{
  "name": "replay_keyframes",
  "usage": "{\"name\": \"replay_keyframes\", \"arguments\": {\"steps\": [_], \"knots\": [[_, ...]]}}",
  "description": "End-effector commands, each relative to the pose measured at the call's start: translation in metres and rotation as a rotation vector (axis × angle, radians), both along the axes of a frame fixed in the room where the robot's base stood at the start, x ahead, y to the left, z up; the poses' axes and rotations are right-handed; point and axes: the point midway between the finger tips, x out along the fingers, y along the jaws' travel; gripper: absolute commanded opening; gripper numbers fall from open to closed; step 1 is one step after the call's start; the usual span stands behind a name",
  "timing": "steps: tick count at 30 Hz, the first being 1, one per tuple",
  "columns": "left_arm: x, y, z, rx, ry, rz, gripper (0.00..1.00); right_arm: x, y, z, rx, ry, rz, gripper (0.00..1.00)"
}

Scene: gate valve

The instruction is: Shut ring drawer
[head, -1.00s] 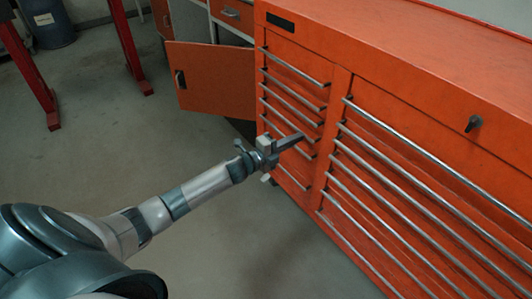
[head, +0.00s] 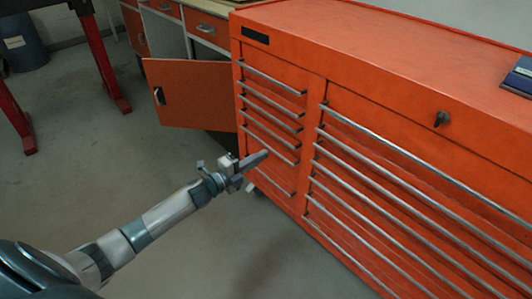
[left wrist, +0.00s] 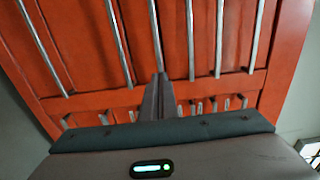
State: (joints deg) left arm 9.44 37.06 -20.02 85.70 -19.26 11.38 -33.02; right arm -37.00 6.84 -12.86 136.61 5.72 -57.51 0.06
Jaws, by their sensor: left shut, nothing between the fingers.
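The orange tool chest (head: 400,110) has a narrow left column of drawers (head: 272,100) and a wider right column (head: 420,200), each with long silver bar handles. All visible drawer fronts look about flush; I cannot tell which one is the ring drawer or whether one stands slightly out. My left gripper (head: 264,155) is shut and empty, its fingertips at the lower drawers of the left column. In the left wrist view its closed fingers (left wrist: 158,98) point at the orange fronts, by a silver handle (left wrist: 155,35); contact is unclear. My right gripper is out of view.
An open orange cabinet door (head: 190,95) stands left of the chest. Red posts (head: 98,55) and a blue barrel (head: 22,40) are further back. A blue object (head: 518,77) lies on the chest top. Grey floor (head: 180,160) in front is free.

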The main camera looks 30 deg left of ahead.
Motion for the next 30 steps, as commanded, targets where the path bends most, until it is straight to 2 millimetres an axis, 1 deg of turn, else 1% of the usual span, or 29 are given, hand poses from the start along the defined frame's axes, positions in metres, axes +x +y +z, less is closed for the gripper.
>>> {"name": "replay_keyframes", "arguments": {"steps": [1, 6, 12, 18, 30], "knots": [[-0.008, 0.003, 0.000, 0.001, 0.002, 0.000, 0.00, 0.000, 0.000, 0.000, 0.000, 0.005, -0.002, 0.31], [-0.032, 0.013, -0.001, 0.001, 0.003, 0.000, 0.00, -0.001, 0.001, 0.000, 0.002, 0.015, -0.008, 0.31], [-0.050, 0.021, 0.000, 0.000, 0.001, 0.000, 0.00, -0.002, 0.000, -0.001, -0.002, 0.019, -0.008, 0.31], [-0.057, 0.024, 0.000, 0.000, 0.001, 0.000, 0.00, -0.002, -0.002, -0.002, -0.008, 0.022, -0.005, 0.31], [-0.057, 0.024, 0.000, 0.001, 0.001, 0.000, 0.00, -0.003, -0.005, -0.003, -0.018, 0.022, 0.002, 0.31]]}}
